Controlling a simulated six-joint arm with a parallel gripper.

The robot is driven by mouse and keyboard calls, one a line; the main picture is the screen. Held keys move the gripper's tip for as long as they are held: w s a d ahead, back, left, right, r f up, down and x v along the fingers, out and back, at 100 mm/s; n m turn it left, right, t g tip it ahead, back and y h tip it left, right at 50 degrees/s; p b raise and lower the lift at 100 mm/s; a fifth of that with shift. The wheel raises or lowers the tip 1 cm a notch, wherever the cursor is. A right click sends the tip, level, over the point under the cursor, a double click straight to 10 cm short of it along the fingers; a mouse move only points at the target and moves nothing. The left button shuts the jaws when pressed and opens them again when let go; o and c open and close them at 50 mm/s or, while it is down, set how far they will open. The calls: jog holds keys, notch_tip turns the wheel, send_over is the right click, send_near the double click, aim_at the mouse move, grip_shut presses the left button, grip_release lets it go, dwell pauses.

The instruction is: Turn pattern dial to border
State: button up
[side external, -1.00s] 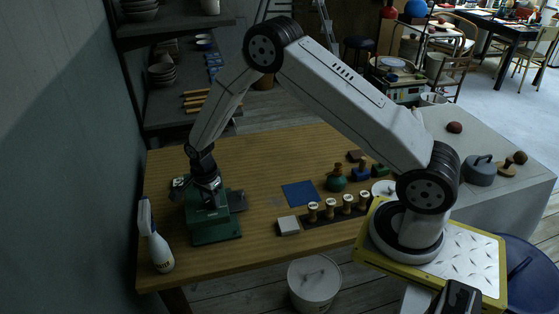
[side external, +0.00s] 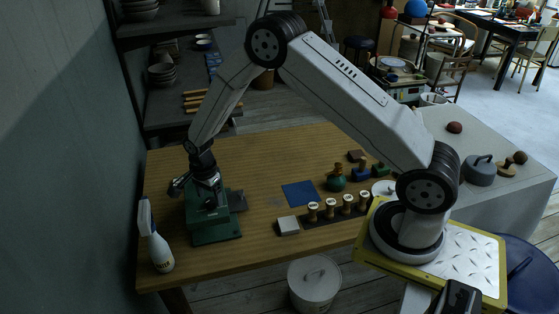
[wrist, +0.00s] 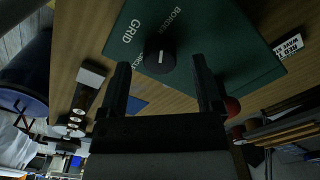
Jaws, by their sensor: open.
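The dark green box (side external: 212,230) stands on the wooden table with my gripper (side external: 208,190) right above it. In the wrist view its green face (wrist: 225,50) carries the words GRID and BORDER. The black pattern dial (wrist: 160,52) sits on this face near both words and has a short white mark. I cannot tell which word the mark points to. My gripper's two fingers (wrist: 161,62) are apart, and in this view the dial shows between and just beyond their tips. Contact with the dial is not visible.
A white spray bottle (side external: 159,250) stands left of the box. A white block (side external: 288,226), a dark rack (side external: 338,213) of round-topped stamps, a blue mat (side external: 300,194) and a green bottle (side external: 336,180) are to the right. The table's back middle is clear.

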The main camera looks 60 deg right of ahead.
aim_at(211, 201)
jog(key=shift+r, duration=3.25)
jog(key=shift+s, duration=0.1)
jog(key=shift+s+r+n, duration=0.4)
jog(key=shift+r+n, duration=0.1)
jog(key=s+r+n+t, duration=0.1)
jog(key=s+r+n, duration=0.2)
jog(key=s+n, duration=0.5)
jog(key=s+r+n+t, duration=0.1)
jog(key=s+r+n, duration=0.3)
jog(key=s+n, duration=0.5)
jog(key=shift+s+a+r+t, duration=0.15)
jog(key=shift+s+r+t, duration=0.15)
jog(key=shift+s, duration=1.05)
